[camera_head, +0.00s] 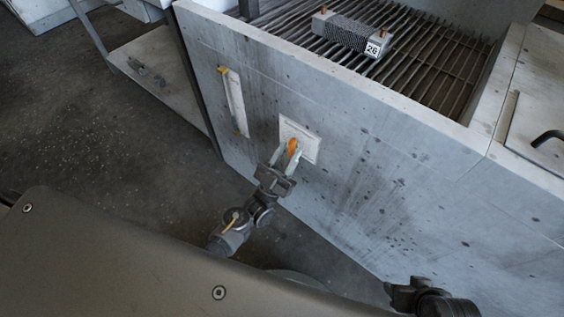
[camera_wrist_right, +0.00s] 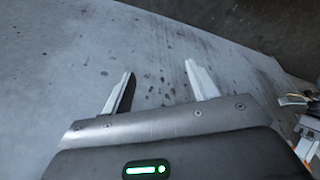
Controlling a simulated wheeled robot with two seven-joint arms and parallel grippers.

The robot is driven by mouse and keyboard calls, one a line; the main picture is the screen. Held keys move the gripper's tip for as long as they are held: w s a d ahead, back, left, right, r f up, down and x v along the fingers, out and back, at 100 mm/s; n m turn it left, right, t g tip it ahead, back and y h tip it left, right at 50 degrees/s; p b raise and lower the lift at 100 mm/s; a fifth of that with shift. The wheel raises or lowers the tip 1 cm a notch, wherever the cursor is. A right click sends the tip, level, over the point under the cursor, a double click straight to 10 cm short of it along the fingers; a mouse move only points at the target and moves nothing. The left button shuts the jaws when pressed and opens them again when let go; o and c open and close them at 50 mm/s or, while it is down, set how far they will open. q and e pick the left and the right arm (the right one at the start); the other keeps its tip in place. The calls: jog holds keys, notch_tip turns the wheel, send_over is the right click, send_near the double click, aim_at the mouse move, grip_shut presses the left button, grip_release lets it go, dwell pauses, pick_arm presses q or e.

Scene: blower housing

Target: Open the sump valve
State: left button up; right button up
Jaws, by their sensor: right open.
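The sump valve's orange handle (camera_head: 292,147) sits on a pale square plate (camera_head: 313,146) on the front wall of the grey blower housing. My left gripper (camera_head: 286,154) is at the handle in the head view, its pale fingers apart with the handle at their tips. Whether the fingers press on the handle is too small to tell. The valve body behind the fingers is hidden. My right gripper (camera_wrist_right: 158,68) is open and empty in the right wrist view, in front of the stained grey wall. In the head view it is low at the right, away from the valve.
A sight gauge (camera_head: 233,102) with yellow ends is on the wall left of the plate. A metal block labelled 26 (camera_head: 345,34) rests on the grating (camera_head: 420,75) atop the housing. A low shelf (camera_head: 165,85) stands at the left. Floor is clear between.

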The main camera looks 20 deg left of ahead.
pick_arm(q)
jog(key=b+v, duration=0.1)
jog(key=v, duration=0.9)
jog(key=shift+b, duration=0.35)
pick_arm(e)
jog(key=w+a+r+n+t+y, duration=0.1)
jog(key=w+a+r+t, duration=0.1)
jog(key=w+a+t, duration=0.2)
jog(key=shift+w+a+r+y, duration=0.15)
jog(key=shift+w+r+y, duration=0.25)
jog(key=shift+w, duration=0.85)
pick_arm(q)
jog(key=shift+s, duration=0.1)
